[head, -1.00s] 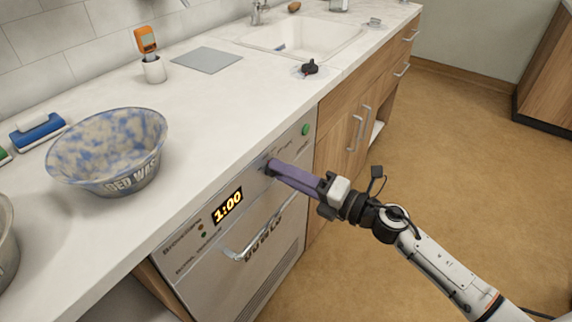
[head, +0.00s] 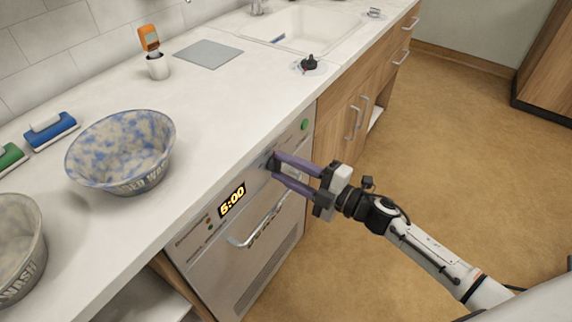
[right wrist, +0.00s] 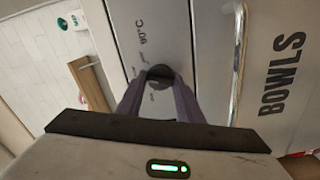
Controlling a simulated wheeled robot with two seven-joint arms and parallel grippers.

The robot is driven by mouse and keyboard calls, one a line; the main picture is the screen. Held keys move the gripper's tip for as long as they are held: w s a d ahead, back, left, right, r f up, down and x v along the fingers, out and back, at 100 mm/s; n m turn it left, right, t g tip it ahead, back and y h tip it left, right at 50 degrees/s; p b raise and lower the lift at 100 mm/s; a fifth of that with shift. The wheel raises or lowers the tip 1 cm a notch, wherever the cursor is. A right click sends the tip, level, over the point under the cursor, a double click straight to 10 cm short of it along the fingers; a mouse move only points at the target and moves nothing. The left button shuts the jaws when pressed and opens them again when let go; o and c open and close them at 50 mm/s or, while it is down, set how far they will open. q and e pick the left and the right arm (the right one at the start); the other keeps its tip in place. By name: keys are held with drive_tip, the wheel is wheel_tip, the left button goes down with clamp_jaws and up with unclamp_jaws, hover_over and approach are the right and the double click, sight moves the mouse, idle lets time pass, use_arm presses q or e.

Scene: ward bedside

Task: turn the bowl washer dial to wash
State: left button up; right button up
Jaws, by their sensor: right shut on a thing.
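The bowl washer (head: 217,262) is built in under the counter, with a metal front and a lit display (head: 232,199) reading what looks like 5:00 or 6:00. Its dark round dial (head: 272,163) is on the front panel, right of the display; it also shows in the right wrist view (right wrist: 160,73). My right gripper (head: 277,168) has its purple fingers shut on the dial, one finger on each side. In the right wrist view small marks and "90°C" are printed by the dial; which mark it points to is unclear. My left gripper is not in view.
A green button (head: 305,125) is right of the dial. The washer's bar handle (head: 257,230) is below the panel. Two speckled bowls, one nearer the middle (head: 120,150) and one at the left edge (head: 18,245), stand on the counter (head: 215,110).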

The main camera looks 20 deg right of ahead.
idle(0.3)
drive_tip(key=o, duration=1.1)
drive_tip(key=shift+c, duration=0.2)
drive_tip(key=v, duration=1)
drive_tip(key=shift+s+d+m, duration=0.1)
drive_tip(key=shift+s+m, duration=0.05)
drive_tip(key=shift+m, duration=0.15)
